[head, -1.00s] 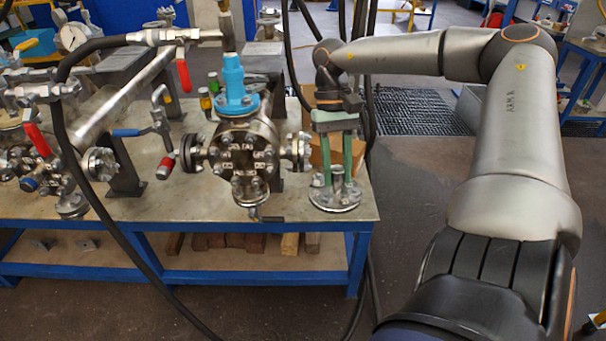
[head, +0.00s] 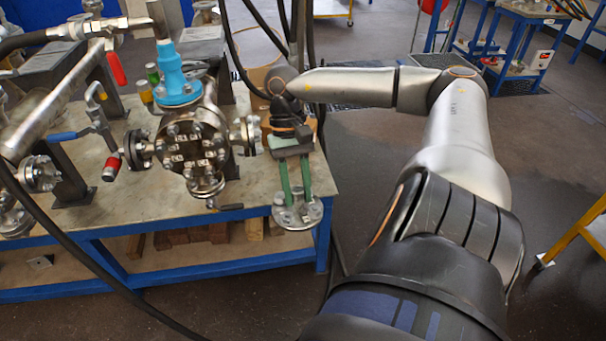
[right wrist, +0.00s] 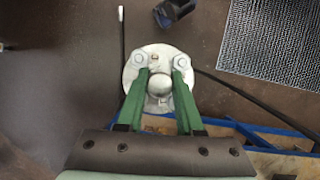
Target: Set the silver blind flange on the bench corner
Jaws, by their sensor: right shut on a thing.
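The silver blind flange (head: 298,213) is a round disc with bolts and a central knob, near the right front corner of the bench (head: 255,222). My right gripper (head: 293,190) reaches down to it with two green fingers, shut on the knob. In the right wrist view the flange (right wrist: 140,62) shows beyond the green fingers (right wrist: 158,88), mostly against the floor. The bench edge (right wrist: 275,135) shows below and to the right there. My left gripper is not in view.
A flanged vessel (head: 192,145) with a blue fitting (head: 176,82) stands left of the flange, with a side flange (head: 247,135) close by. Black hoses (head: 240,55) hang behind. A yellow frame (head: 575,235) stands at the right; open floor lies between.

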